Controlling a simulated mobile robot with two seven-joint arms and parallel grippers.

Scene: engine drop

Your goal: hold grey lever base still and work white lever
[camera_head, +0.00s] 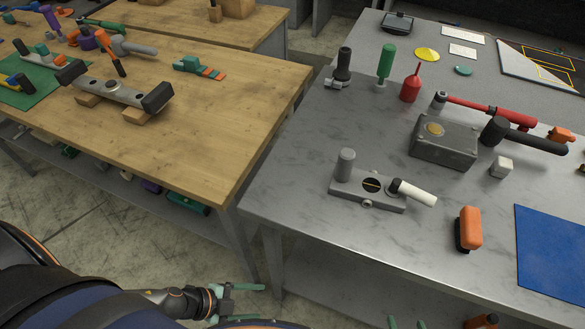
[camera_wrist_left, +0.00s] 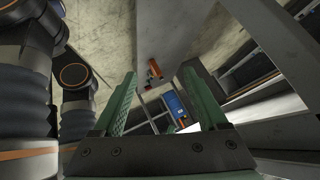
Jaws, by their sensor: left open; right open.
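The grey lever base (camera_head: 350,191) lies flat near the front left of the grey table. An upright grey post stands at its left end, and a dark disc with a yellow line is set in its middle. The white lever (camera_head: 416,194) sticks out from its right end, pointing right and slightly toward me. My left gripper (camera_head: 255,303) is open and empty, low in front of the table; its green fingers also show spread in the left wrist view (camera_wrist_left: 163,90). My right gripper (camera_head: 406,322) is open at the bottom edge, with only its fingertips visible. Neither touches the base or lever.
On the grey table (camera_head: 300,207), an orange-black block (camera_head: 468,229) and a blue mat (camera_head: 552,251) lie right of the lever. A dark metal box (camera_head: 443,143) and a red-handled tool (camera_head: 490,109) lie behind. A wooden table (camera_head: 215,125) stands left across a gap.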

